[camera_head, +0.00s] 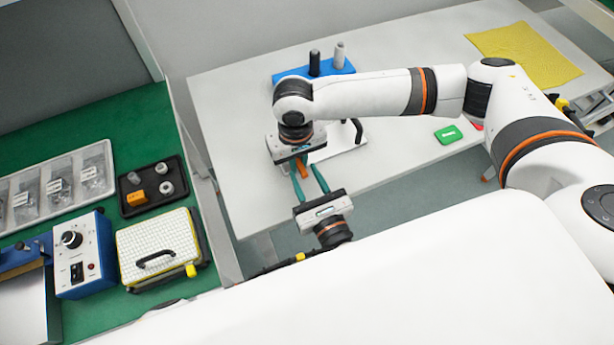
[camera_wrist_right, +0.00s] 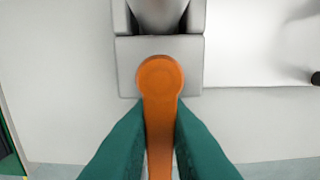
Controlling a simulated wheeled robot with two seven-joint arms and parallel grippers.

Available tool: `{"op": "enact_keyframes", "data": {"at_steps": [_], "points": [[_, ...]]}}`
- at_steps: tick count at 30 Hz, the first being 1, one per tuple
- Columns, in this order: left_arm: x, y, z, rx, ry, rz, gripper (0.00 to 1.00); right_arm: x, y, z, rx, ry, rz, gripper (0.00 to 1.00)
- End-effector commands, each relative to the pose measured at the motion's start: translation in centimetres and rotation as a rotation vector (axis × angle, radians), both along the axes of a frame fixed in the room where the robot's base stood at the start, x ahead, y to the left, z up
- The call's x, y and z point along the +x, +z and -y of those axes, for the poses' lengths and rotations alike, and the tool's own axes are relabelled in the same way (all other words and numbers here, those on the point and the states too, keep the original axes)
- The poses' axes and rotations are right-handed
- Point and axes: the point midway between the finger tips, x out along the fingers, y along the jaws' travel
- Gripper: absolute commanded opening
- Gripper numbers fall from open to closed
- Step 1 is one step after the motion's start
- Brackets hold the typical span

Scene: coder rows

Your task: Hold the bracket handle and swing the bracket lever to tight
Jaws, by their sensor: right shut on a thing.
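The orange bracket lever (camera_wrist_right: 160,95) points down from a grey block (camera_wrist_right: 128,62) in the right wrist view, with a round end at its top. A short orange part of the lever (camera_head: 303,167) shows in the head view. My right gripper (camera_wrist_right: 160,140) is shut on the lever, a teal finger on each side. In the head view, the right gripper's body (camera_head: 290,147) hides most of the bracket. A black handle-like piece (camera_head: 357,131) stands at the right of the bracket. My left gripper (camera_head: 307,177) is open, its teal fingers apart, just below the right gripper.
A blue stand (camera_head: 285,76) with a black and a grey peg is behind my right arm. A green block (camera_head: 448,135), a red piece (camera_head: 477,126) and a yellow cloth (camera_head: 525,52) lie to the right. A green bench (camera_head: 130,110) with trays and a blue box is at left.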

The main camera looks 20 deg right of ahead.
Motion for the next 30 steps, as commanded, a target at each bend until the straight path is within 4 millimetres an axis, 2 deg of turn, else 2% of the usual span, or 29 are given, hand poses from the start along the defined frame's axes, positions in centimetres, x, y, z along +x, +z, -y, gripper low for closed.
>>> {"op": "enact_keyframes", "data": {"at_steps": [6,12,13,20,30], "points": [[0.0,0.0,0.0,0.0,0.0,0.0,0.35,0.0,0.0,0.0,0.001,0.0,0.001,0.0],[0.0,0.0,0.0,0.0,0.0,0.0,0.02,0.0,0.0,0.0,0.001,0.0,0.001,0.0],[0.0,0.0,0.0,0.0,0.0,0.0,0.0,0.0,0.0,0.0,0.001,0.0,0.001,0.0],[0.0,0.0,-0.1,0.0,-0.007,0.0,0.0,0.0,0.0,0.0,0.001,0.0,0.001,0.0],[0.0,0.0,-1.1,0.0,-0.139,0.001,0.0,0.0,0.0,0.1,-0.002,0.003,0.001,0.0]]}}
